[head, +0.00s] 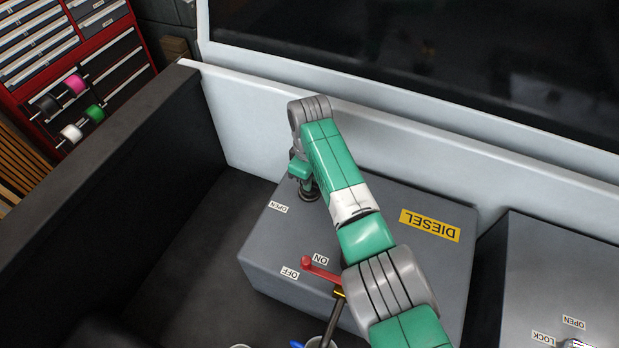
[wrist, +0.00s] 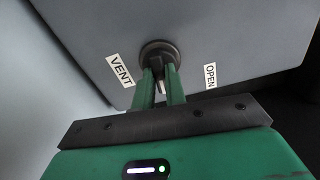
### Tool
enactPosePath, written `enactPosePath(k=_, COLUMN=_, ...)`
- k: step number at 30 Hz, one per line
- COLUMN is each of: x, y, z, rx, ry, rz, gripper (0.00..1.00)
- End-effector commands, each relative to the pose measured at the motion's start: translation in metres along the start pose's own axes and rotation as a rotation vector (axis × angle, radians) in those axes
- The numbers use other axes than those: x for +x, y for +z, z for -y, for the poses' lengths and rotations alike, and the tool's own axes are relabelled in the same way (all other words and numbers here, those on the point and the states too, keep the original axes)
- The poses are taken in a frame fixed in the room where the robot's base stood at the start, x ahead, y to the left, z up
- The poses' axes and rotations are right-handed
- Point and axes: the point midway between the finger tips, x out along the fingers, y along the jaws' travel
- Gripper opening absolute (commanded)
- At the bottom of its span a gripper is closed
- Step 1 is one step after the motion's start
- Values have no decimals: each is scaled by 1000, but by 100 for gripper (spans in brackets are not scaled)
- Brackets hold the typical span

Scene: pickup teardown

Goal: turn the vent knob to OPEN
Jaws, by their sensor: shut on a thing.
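The vent knob (wrist: 160,56) is a dark round knob on the grey diesel tank, between a VENT label (wrist: 119,70) and an OPEN label (wrist: 210,76) in the wrist view. My gripper (wrist: 160,78) has its two green fingers closed on the knob's grip, which shows as a thin light piece between them. In the head view my gripper (head: 309,190) reaches down at the tank's far left corner, beside the OPEN label (head: 278,207). The VENT label is hidden behind my arm there.
The grey tank (head: 285,250) carries a yellow DIESEL label (head: 430,225) and a red lever (head: 320,270) by ON and OFF labels. A second grey box (head: 550,265) stands at the right. A light truck wall (head: 250,125) runs close behind my gripper. The bed floor at left is clear.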

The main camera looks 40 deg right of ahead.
Motion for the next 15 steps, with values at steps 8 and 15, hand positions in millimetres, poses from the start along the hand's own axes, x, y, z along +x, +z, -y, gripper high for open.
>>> enactPosePath(k=8, x=-1, y=0, z=0, rx=-254, ry=1, rz=-1, gripper=0)
enactPosePath(k=15, x=-1, y=0, z=0, rx=-438, ry=0, rz=-1, gripper=0)
